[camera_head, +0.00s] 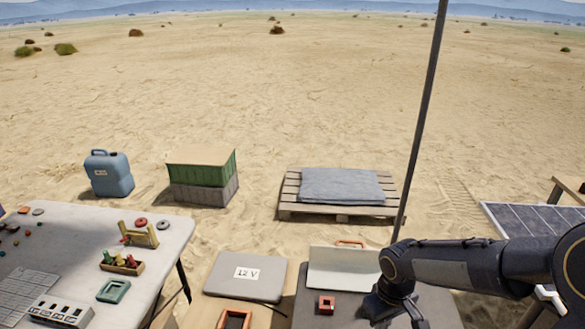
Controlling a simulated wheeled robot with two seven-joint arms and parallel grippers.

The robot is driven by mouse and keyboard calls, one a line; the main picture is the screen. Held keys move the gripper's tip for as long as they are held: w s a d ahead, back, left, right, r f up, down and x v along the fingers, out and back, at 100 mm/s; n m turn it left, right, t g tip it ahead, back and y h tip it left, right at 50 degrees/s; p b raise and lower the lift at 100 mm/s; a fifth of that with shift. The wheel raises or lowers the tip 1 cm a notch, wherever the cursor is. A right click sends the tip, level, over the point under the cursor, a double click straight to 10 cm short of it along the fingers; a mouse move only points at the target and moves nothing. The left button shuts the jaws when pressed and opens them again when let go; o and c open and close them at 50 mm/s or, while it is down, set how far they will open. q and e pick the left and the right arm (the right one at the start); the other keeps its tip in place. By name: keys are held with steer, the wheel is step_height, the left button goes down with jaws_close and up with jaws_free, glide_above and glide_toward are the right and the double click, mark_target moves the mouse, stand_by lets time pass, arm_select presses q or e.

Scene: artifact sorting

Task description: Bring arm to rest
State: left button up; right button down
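My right arm comes in from the right and bends down at the wrist, over the grey table (300,312) at the bottom. My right gripper (414,316) is only partly in view at the bottom edge, and its fingertips are cut off. I cannot tell whether it is open or shut. A small red square piece with a dark opening (326,305) lies on the grey table, left of the gripper and apart from it. My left gripper is not in view.
A white table (165,233) at the left holds a green frame (114,291), a wooden rack (139,235), a small tray and several small pieces. A grey case marked 12 V (246,276) stands between the tables. A thin dark pole (420,125) rises behind my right wrist.

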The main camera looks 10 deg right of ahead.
steer(key=s+a+r+m+t+y, duration=0.2)
steer(key=s+r, duration=0.4)
steer(key=s, duration=0.2)
steer(key=s+a+r+m+t+y, duration=0.1)
steer(key=s+a+r+m+t, duration=0.1)
steer(key=s+r, duration=0.4)
steer(key=s+m+t, duration=0.1)
steer(key=s, duration=0.1)
steer(key=shift+s+r+y, duration=0.15)
steer(key=shift+s+y, duration=0.15)
steer(key=shift+y, duration=0.1)
steer(key=shift+a, duration=0.1)
